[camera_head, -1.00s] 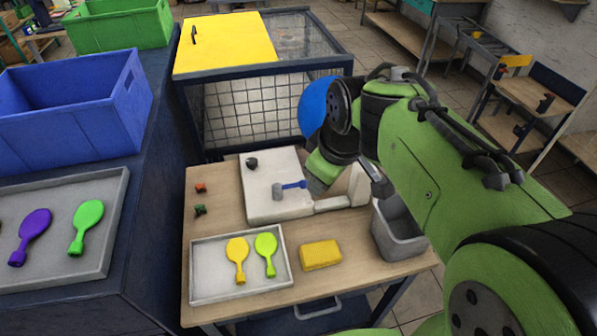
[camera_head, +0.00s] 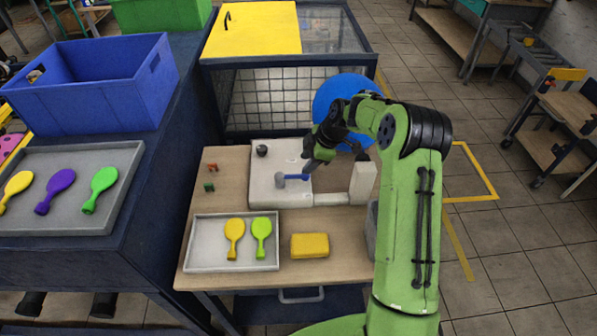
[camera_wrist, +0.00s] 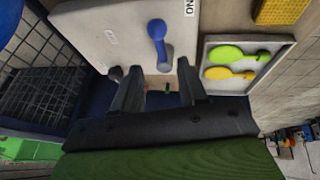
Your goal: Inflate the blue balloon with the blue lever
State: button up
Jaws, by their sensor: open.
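The blue balloon (camera_head: 329,92) is large and round, visibly filled with air, behind the right end of the white machine (camera_head: 265,196); my arm hides part of it. The blue lever (camera_head: 294,177) has a grey base and lies over the machine's top. In the wrist view the lever (camera_wrist: 157,35) has a rounded blue end and lies just ahead of my fingers, roughly in line with the gap. My gripper (camera_wrist: 158,78) is open with nothing between its fingers. In the head view my gripper (camera_head: 308,164) is just right of the lever; contact cannot be told.
A grey tray (camera_head: 205,267) holds a yellow and a green flat balloon. A yellow block (camera_head: 310,245) lies right of it. A grey bin (camera_head: 371,235) is partly behind my arm. A mesh cage (camera_head: 265,100) stands behind the table. A blue crate (camera_head: 90,100) is at left.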

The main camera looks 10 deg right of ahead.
aim_at(296, 175)
jog(key=x, duration=0.7)
jog(key=shift+a+f, duration=0.1)
jog(key=shift+a, duration=0.05)
jog(key=shift+c, duration=0.2)
grip_shut()
